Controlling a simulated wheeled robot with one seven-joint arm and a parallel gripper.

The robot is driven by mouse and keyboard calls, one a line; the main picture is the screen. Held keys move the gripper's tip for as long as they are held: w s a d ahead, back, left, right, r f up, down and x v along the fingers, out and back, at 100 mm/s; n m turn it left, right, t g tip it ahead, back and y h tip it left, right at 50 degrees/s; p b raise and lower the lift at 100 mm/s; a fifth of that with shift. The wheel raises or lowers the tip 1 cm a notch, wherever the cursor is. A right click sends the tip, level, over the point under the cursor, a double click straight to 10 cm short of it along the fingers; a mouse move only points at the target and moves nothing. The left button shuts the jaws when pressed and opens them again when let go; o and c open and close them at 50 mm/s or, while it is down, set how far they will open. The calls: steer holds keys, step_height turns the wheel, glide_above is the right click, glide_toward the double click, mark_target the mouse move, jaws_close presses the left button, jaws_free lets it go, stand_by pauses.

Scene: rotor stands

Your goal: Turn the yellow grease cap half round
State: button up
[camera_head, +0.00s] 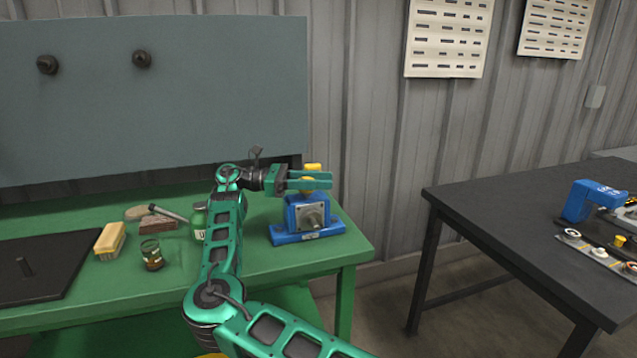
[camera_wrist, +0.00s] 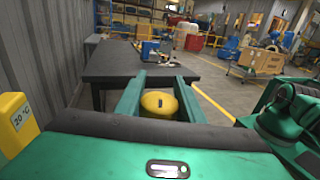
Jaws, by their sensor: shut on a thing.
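The yellow grease cap (camera_head: 308,184) sits on top of a blue rotor stand (camera_head: 307,218) near the right end of the green bench. My gripper (camera_head: 312,180) lies level at the cap, with its green fingers on either side of it, and is shut on it. In the wrist view, the yellow cap (camera_wrist: 159,105) shows between the two fingers (camera_wrist: 158,88), with a dark slot mark on its top.
The green bench (camera_head: 265,262) holds a brush (camera_head: 110,239), a glass jar (camera_head: 152,255), a green bottle (camera_head: 199,222) and a brown block (camera_head: 158,223) left of the stand. A dark table (camera_head: 480,205) with a second blue stand (camera_head: 590,200) is at the right, across a floor gap.

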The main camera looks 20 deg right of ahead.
steer(key=shift+s+a+r+m+g+y, duration=0.15)
steer(key=shift+m+g+y, duration=0.25)
steer(key=shift+m+g, duration=0.3)
steer(key=shift+g, duration=0.6)
steer(key=o, duration=1)
steer(key=shift+m+y, duration=0.3)
steer(key=shift+o, duration=0.2)
